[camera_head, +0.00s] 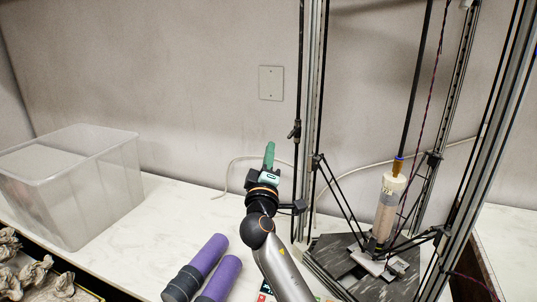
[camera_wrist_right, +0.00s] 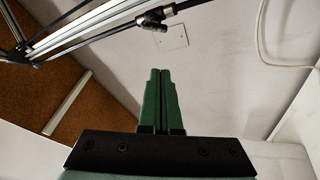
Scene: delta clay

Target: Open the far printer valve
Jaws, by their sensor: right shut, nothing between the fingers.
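A small dark valve (camera_head: 295,131) sits on a thin black upright tube beside the printer's left post. A short handle sticks out from it; I cannot tell its exact setting. In the right wrist view the valve (camera_wrist_right: 152,18) shows near the top, beyond the fingertips and apart from them. My right gripper (camera_head: 270,146) points up and away, below and left of the valve in the head view. Its green fingers (camera_wrist_right: 160,72) are together and empty in the wrist view. My left gripper is not in view.
The delta printer's frame (camera_head: 312,100) stands right of my right gripper, with a clay cartridge (camera_head: 386,212) inside. Purple cylinders (camera_head: 205,257) lie on the white table. A clear bin (camera_head: 75,185) stands at left. A wall plate (camera_head: 271,83) is behind.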

